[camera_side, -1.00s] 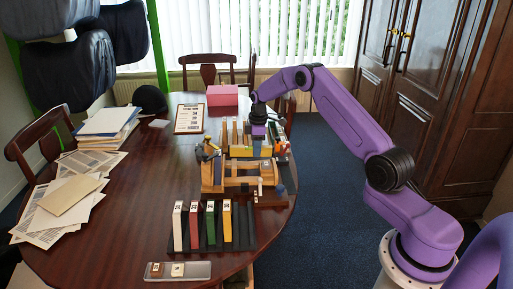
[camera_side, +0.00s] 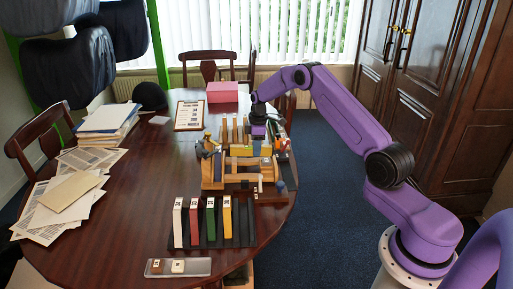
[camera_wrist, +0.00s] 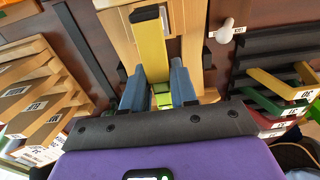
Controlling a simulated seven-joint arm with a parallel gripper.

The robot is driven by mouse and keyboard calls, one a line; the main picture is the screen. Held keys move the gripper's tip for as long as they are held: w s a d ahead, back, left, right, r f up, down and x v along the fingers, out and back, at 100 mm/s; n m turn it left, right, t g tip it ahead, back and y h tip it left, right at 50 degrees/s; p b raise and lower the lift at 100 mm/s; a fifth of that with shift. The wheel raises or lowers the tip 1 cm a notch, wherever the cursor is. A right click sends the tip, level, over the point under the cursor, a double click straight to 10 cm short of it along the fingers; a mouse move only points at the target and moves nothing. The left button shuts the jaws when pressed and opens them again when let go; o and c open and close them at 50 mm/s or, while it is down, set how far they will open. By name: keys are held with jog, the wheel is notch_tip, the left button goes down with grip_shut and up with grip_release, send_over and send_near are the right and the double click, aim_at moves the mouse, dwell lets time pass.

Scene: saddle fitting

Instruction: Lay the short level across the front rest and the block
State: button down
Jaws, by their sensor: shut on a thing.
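My gripper (camera_wrist: 160,86) is shut on the short level (camera_wrist: 151,45), a yellow bar with a black end and a green vial between my blue fingers. In the wrist view the level points away over a pale wooden fixture (camera_wrist: 118,24). In the side view my gripper (camera_side: 258,133) is behind the wooden fixture (camera_side: 240,181), with the yellow level (camera_side: 241,151) low beneath it. I cannot make out the front rest and the block separately, or tell whether the level touches them.
A black rack (camera_side: 238,240) with white, red, green and yellow pieces stands in front of the fixture. It also shows at right in the wrist view (camera_wrist: 270,45). Several labelled wooden pieces (camera_wrist: 25,92) stand at left there. A clipboard (camera_side: 189,116) and pink box (camera_side: 223,92) lie behind.

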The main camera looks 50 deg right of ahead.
jog(key=shift+f, duration=0.9)
dwell(1.5)
jog(key=shift+c, duration=2.1)
grip_release()
jog(key=shift+r, duration=2.5)
jog(key=shift+r, duration=0.15)
jog(key=shift+r, duration=1.35)
